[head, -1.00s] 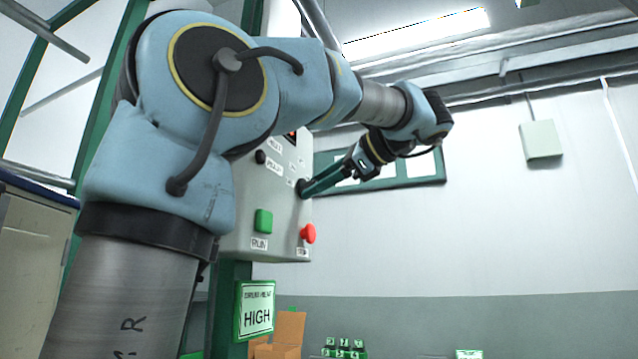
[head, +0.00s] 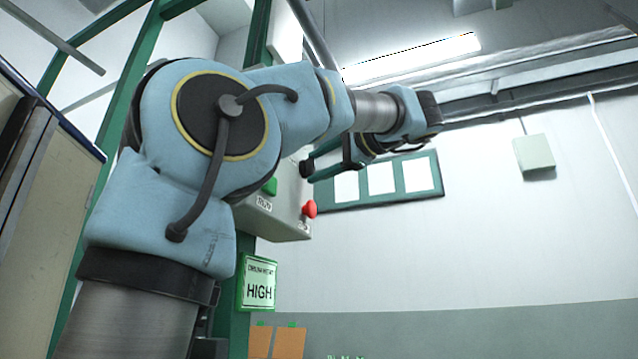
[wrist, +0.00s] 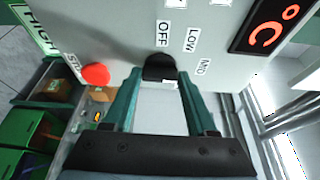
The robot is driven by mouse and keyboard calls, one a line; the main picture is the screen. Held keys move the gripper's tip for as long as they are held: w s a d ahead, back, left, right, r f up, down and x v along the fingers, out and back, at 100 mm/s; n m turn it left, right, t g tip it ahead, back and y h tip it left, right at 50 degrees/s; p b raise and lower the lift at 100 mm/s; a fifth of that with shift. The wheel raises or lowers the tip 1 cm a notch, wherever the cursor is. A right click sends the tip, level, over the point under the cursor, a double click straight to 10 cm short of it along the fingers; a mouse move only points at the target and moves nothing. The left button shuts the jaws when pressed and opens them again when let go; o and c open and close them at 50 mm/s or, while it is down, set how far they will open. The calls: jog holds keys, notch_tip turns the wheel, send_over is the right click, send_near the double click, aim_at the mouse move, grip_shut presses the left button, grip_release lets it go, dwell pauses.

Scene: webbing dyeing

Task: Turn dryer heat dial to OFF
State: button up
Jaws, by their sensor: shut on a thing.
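The black heat dial (wrist: 160,67) sits on the grey control panel between my gripper's green fingertips (wrist: 160,76) in the wrist view. The fingers hold it from both sides. White labels OFF (wrist: 163,34), LOW (wrist: 192,40) and MID (wrist: 202,67) are printed around it; which one its mark points to I cannot tell. In the head view my gripper (head: 312,164) reaches the right side of the grey panel (head: 285,222), mostly hidden by my arm. The dial (head: 305,169) shows there as a small dark spot.
A red stop button (wrist: 96,75) sticks out close to the fingers; it also shows in the head view (head: 310,209). A green RUN button (head: 270,186) is beside it. A green-framed HIGH sign (head: 258,282) hangs below. A red display (wrist: 272,27) is near the dial.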

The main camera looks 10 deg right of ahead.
jog(key=n+y+b, duration=0.1)
jog(key=n+b, duration=0.1)
jog(key=b, duration=0.1)
jog(key=f+n+t+y+b, duration=0.1)
jog(key=n+b, duration=0.2)
jog(key=b, duration=0.1)
jog(key=shift+f+n, duration=0.15)
jog(key=shift+n, duration=0.15)
jog(key=n+y+b, duration=0.1)
jog(key=n+b, duration=0.1)
jog(key=n+y+b, duration=0.1)
jog(key=n+b, duration=0.1)
jog(key=n, duration=0.1)
jog(key=shift+w+d, duration=0.15)
jog(key=n+y+b, duration=0.1)
jog(key=n, duration=0.1)
jog(key=n+g+y+b, duration=0.1)
jog(key=n, duration=0.2)
jog(key=shift+w, duration=0.1)
jog(key=shift+w+d+n+g+y, duration=0.1)
jog(key=shift+n+g+y, duration=0.6)
jog(key=shift+n, duration=1.05)
jog(key=shift+w+n+g+y, duration=0.1)
jog(key=shift+n+g+y, duration=0.55)
jog(key=shift+n, duration=1.1)
jog(key=shift+n+g, duration=0.25)
jog(key=shift+n, duration=0.05)
jog(key=o, duration=1.4)
jog(key=shift+r, duration=0.2)
jog(key=shift+c, duration=0.2)
